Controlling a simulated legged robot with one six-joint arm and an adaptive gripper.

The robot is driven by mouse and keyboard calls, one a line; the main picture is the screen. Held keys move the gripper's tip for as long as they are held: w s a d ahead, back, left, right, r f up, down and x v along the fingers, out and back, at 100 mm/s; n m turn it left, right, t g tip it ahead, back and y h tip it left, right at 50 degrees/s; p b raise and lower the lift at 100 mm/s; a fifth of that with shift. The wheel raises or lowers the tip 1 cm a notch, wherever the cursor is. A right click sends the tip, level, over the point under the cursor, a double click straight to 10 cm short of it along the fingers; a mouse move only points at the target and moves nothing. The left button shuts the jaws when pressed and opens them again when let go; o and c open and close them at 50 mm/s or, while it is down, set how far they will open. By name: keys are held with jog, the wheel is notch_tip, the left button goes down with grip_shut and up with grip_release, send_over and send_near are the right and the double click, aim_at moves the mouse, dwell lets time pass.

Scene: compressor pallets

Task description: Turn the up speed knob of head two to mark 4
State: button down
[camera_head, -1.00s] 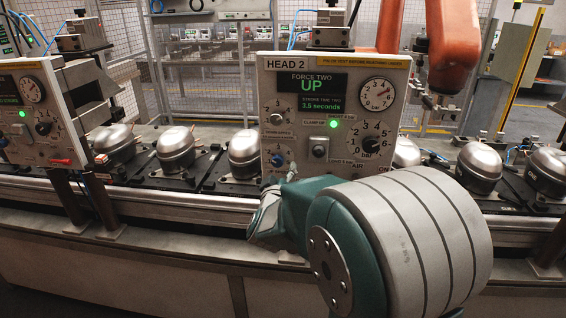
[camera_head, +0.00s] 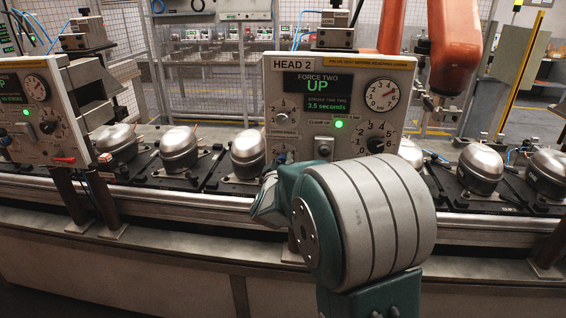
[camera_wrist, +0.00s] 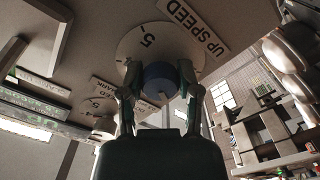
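The head two panel (camera_head: 335,75) stands upright ahead, its screen reading "FORCE TWO UP". In the wrist view, the blue up speed knob (camera_wrist: 160,82) sits on a round pale dial (camera_wrist: 135,42) beside the "UP SPEED" label (camera_wrist: 193,27). A mark 5 shows on the dial; the knob's pointer and the other marks cannot be made out. The two fingers of my gripper (camera_wrist: 160,85) flank the knob, one on each side. Whether both press on it is unclear. In the head view, my arm hides the gripper's tips and covers the panel's lower part; a bit of the blue knob shows (camera_head: 281,158).
A second dial (camera_wrist: 97,104) is close beside the fingers in the wrist view. A black knob (camera_head: 376,145) and a gauge (camera_head: 382,95) are on the panel's right. Another panel (camera_head: 40,115) stands left. Compressors (camera_head: 180,148) line the conveyor; an orange robot arm (camera_head: 455,50) is behind.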

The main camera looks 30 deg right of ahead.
jog(key=shift+a+r, duration=0.15)
jog(key=shift+a, duration=0.2)
jog(key=shift+d, duration=0.1)
jog(key=m, duration=0.5)
jog(key=shift+m, duration=0.3)
jog(key=m, duration=1.2)
jog(key=shift+m, duration=0.4)
jog(key=m, duration=0.5)
jog(key=shift+f, duration=0.25)
